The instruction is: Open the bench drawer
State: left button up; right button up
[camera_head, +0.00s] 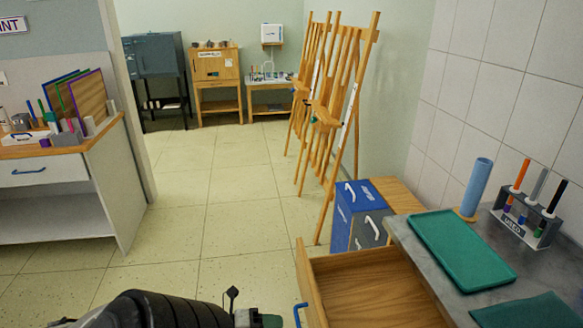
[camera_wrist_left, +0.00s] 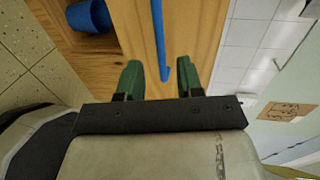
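The bench drawer (camera_head: 365,285) is pulled well out from under the grey bench top, and its wooden inside shows. The part of the drawer in the head view looks empty; its near end is cut off. Its blue handle (camera_head: 300,315) is on the drawer front at the bottom edge. My left gripper (camera_wrist_left: 160,70) is open, with green fingers apart. In the left wrist view the blue handle (camera_wrist_left: 160,38) runs along the wooden front, its end between the fingers without visible contact. In the head view only part of the left gripper shows, left of the handle. My right gripper is not in view.
The bench top (camera_head: 408,240) holds a green tray (camera_head: 460,250), a blue cylinder (camera_head: 477,187) and a marker rack (camera_head: 525,222). A blue box (camera_head: 346,215) and easels (camera_head: 330,110) stand beyond the drawer. A white cabinet (camera_head: 122,190) is at left. Floor between is clear.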

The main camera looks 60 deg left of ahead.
pick_arm(q)
jog(key=v, duration=0.4)
dwell(0.5)
jog(key=s+d+f+n+g+y+p, duration=0.1)
jog(key=s+f+n+g+y, duration=0.15)
jog(key=f+n, duration=0.5)
jog(key=s+f+n+g+y+p, duration=0.1)
jog(key=s+f+n+y, duration=0.25)
jog(key=f, duration=0.65)
jog(key=s+d+f+n+g, duration=0.4)
jog(key=d+f, duration=0.3)
jog(key=d, duration=0.3)
jog(key=s+d+f+n+g+p, duration=0.1)
jog(key=s+d+f+n+g, duration=0.4)
jog(key=d+f, duration=0.3)
jog(key=shift+s+d+f+g, duration=0.25)
jog(key=shift+d+g, duration=0.2)
jog(key=shift+d, duration=0.8)
jog(key=shift+s+a, duration=0.1)
